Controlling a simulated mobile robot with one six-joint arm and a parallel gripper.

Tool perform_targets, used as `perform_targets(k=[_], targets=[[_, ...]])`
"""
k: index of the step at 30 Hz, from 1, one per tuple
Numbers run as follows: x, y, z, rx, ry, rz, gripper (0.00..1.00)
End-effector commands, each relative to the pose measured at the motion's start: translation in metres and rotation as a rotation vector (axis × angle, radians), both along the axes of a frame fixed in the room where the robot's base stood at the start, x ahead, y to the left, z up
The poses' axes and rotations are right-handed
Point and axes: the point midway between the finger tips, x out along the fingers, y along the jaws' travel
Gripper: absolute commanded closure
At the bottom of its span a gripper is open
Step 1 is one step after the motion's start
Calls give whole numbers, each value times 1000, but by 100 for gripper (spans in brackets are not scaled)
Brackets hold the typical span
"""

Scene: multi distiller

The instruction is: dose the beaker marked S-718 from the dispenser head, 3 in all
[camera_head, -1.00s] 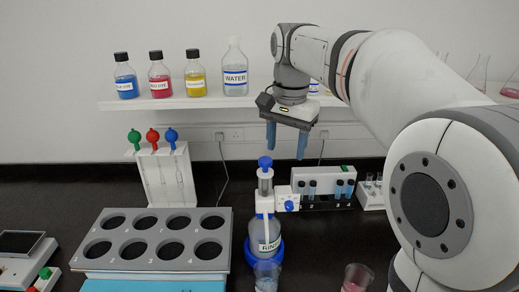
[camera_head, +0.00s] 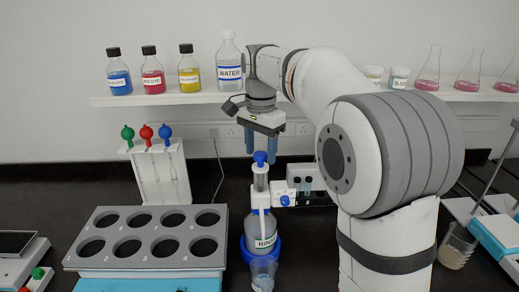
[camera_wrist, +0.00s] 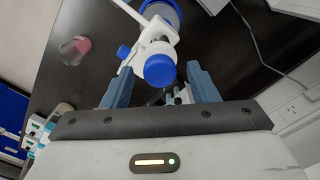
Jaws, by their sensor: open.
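The dispenser (camera_head: 260,215) is a clear bottle with a white pump head, a blue plunger knob and a blue base ring; its label is partly readable as "RIN". The blue knob also shows in the wrist view (camera_wrist: 160,70). A clear beaker (camera_head: 263,276) stands in front of the bottle, at the lower end of the spout; no marking on it is readable. My gripper (camera_head: 262,150) is open and empty, pointing down just above the knob. In the wrist view the knob lies between the open blue fingers (camera_wrist: 160,78). No S-718 mark is legible anywhere.
A grey rack with several holes (camera_head: 150,240) stands left of the dispenser. A vial rack (camera_head: 310,185) stands close behind right. A beaker with pink liquid (camera_wrist: 76,48) shows in the wrist view. Another beaker (camera_head: 457,247) stands right. Bottles line the shelf (camera_head: 200,98).

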Motion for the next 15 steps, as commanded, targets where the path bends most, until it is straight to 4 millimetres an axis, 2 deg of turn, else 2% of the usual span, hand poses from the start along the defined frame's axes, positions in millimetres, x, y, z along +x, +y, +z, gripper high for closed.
perform_targets(k=[8, 15], targets=[[0, 0, -2, 0, 0, 1, 47], [0, 1, -2, 0, 0, 2, 66]])
